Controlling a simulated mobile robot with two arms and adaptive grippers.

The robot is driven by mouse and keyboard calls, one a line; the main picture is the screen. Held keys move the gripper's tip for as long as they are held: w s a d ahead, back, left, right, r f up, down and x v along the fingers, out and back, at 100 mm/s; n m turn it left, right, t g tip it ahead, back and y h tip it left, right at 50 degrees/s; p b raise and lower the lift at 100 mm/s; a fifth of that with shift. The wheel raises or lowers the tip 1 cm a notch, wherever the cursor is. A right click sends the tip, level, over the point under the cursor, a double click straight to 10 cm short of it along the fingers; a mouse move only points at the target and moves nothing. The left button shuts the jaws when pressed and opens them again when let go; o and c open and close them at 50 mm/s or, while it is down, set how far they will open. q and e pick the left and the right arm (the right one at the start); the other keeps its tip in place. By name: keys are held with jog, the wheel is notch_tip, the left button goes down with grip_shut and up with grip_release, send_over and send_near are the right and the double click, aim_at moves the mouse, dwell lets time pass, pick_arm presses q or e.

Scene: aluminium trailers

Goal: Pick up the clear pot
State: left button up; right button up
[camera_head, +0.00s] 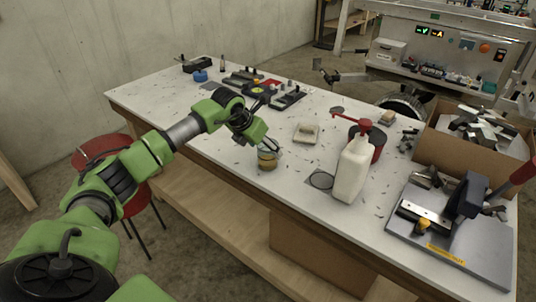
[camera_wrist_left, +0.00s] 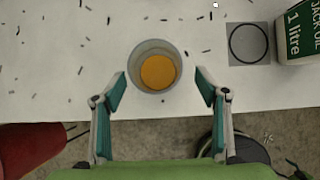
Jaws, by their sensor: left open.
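The clear pot (camera_head: 267,160) stands upright on the white workbench, near its front edge, with something orange-yellow inside. In the left wrist view the clear pot (camera_wrist_left: 154,66) is seen from above as a round rim around an orange disc. My left gripper (camera_head: 262,146) is just above and beside the pot in the head view. In the left wrist view my left gripper (camera_wrist_left: 160,85) is open, with one teal-padded finger on each side of the pot's near edge and gaps between. It holds nothing. My right gripper is not in view.
A white bottle with a red pump (camera_head: 351,170) stands right of the pot, with a dark ring on a grey square (camera_head: 321,180) between them. A small pale dish (camera_head: 306,132) lies behind. A cardboard box (camera_head: 470,157) and a clamp plate (camera_head: 450,235) are farther right. Small shavings litter the bench (camera_head: 215,132).

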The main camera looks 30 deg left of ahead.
pick_arm(q)
jog(key=shift+w+a+f+p, duration=0.1)
jog(key=shift+w+f+p, duration=0.2)
jog(key=shift+f+p, duration=0.3)
jog(key=x, duration=0.3)
jog(key=shift+a+f, duration=0.15)
jog(key=shift+w+f, duration=0.2)
jog(key=shift+c, duration=0.7)
jog(key=c, duration=1.1)
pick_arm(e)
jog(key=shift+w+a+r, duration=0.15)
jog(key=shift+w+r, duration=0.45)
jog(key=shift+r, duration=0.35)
